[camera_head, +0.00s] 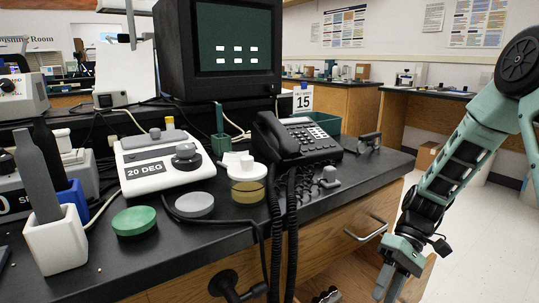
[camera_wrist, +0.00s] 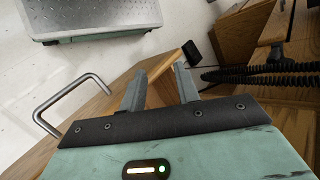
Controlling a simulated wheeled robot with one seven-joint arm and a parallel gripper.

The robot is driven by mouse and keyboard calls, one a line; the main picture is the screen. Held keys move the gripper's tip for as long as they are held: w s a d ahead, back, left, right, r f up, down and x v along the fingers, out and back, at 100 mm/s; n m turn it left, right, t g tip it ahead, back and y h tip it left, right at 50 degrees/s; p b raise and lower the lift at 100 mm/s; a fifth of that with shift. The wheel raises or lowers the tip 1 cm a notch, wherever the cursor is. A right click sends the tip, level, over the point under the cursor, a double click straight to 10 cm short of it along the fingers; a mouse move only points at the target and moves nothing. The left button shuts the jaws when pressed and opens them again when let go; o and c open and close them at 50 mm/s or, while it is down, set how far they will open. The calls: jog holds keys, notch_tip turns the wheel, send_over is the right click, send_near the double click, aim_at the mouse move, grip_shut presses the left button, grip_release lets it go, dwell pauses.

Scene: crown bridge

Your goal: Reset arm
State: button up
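My green arm comes down at the right of the head view, clear of the bench. My gripper (camera_head: 388,288) hangs low beside the wooden bench front, to the right of the drawer handle. In the wrist view my gripper (camera_wrist: 160,80) shows two grey fingers standing apart, with nothing held between them. Wood and pale floor show behind the fingers.
The dark bench top (camera_head: 190,250) holds a phone (camera_head: 300,140), a white device marked 20 DEG (camera_head: 160,165), a green round pad (camera_head: 134,221), a white holder (camera_head: 55,240) and a monitor (camera_head: 222,45). A metal handle (camera_head: 366,233) sticks out. The right-hand floor is open.

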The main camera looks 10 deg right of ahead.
jog(key=s+a+r+n+t+h, duration=0.35)
jog(key=s+a+r, duration=0.3)
jog(key=a, duration=0.35)
jog(key=s+a+r+n+t+h, duration=0.25)
jog(key=s+a+r+h, duration=0.2)
jog(key=s+a, duration=0.4)
notch_tip(320, 180, up, 33)
jog(key=w+a+p, duration=0.1)
jog(key=w+p, duration=0.1)
jog(key=p, duration=3)
jog(key=shift+w+a+g+p, duration=0.15)
jog(key=shift+a+g+p, duration=0.15)
jog(key=shift+g+p, duration=0.1)
jog(key=shift+f, duration=0.15)
